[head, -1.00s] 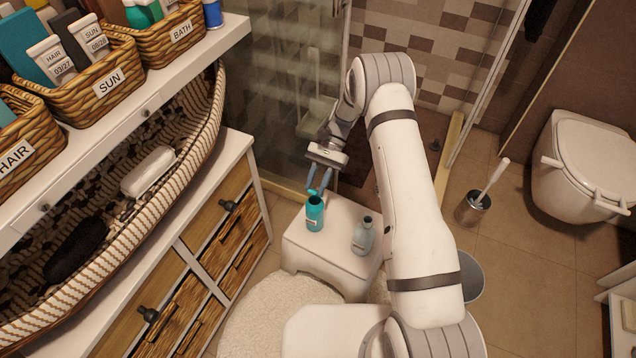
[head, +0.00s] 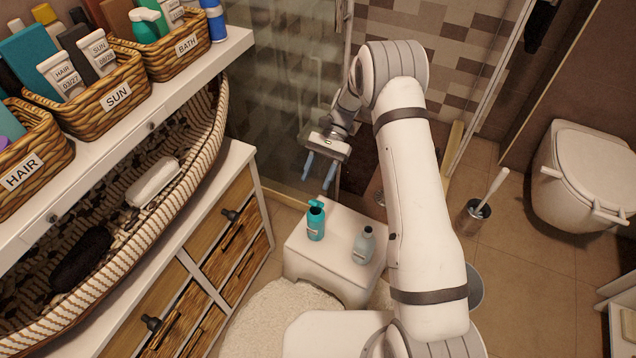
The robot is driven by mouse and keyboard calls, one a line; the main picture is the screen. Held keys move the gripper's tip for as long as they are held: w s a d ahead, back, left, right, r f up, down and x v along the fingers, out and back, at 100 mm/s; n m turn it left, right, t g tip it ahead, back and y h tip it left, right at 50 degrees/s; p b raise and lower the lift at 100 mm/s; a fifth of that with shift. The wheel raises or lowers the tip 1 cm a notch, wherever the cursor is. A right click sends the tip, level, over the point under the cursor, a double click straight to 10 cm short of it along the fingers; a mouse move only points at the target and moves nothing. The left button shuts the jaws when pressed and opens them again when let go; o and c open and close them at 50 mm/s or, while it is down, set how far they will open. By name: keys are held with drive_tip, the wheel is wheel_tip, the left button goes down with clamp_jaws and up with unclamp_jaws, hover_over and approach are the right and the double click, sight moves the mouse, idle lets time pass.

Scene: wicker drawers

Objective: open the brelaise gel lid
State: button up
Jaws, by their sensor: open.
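A teal bottle (head: 316,226) stands upright on the white stool (head: 345,270), with a small label too small to read. A teal lid piece (head: 316,204) shows at its top and seems raised at an angle, though it is small in the picture. A grey-blue bottle (head: 362,246) with a dark top stands upright to its right on the same stool; its label is also unreadable. I cannot tell from the labels which bottle is the brelaise gel. My gripper (head: 317,183) is open and empty, its blue fingers apart just above the teal bottle, not touching it.
On the left, a white shelf carries wicker baskets, including the SUN basket (head: 98,103), above a long woven basket (head: 200,170) and wicker drawers (head: 235,240). A glass shower panel (head: 285,90) stands behind the stool. A toilet brush (head: 479,208) and toilet (head: 580,180) are at right.

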drive_tip(key=shift+r, duration=1.05)
drive_tip(key=shift+c, duration=0.2)
